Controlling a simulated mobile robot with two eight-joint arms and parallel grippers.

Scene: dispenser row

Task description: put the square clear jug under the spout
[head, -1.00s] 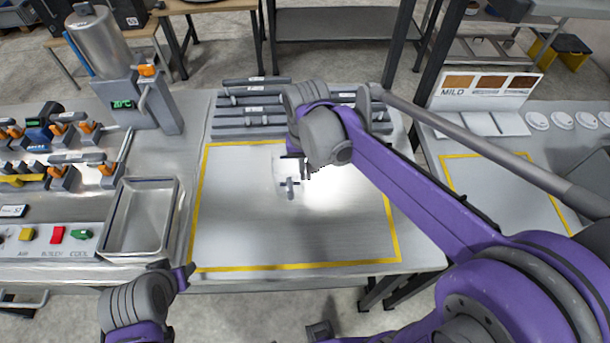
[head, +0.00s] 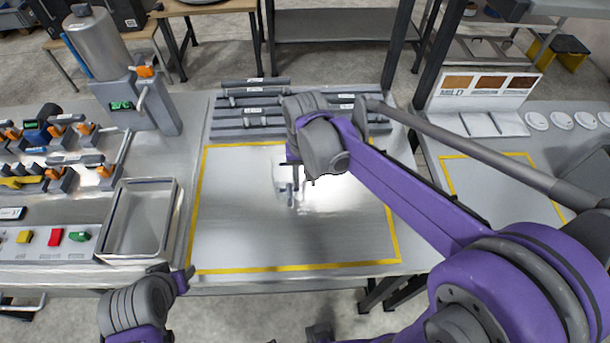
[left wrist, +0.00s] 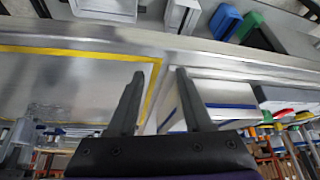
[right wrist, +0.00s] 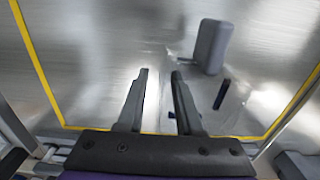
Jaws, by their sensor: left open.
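The square clear jug (head: 281,176) stands on the yellow-framed steel worktop in the head view. It is hard to see against the shine. Its grey handle (right wrist: 211,46) shows in the right wrist view, to the right of my fingertips. My right gripper (head: 303,182) is over the jug, partly hiding it; its fingers are apart in the right wrist view (right wrist: 160,75). I cannot tell whether they touch the jug. My left gripper (left wrist: 158,75) is open and empty near the front edge. The dispenser (head: 100,45) with a metal cylinder and orange-tipped tap (head: 146,72) stands at the back left.
A steel tray (head: 141,218) lies left of the yellow frame. Several grey bars (head: 250,112) line the back. Valves (head: 60,150) and coloured buttons (head: 53,236) are at the far left. A colour sample card (head: 490,83) stands at the right. The framed area's front is clear.

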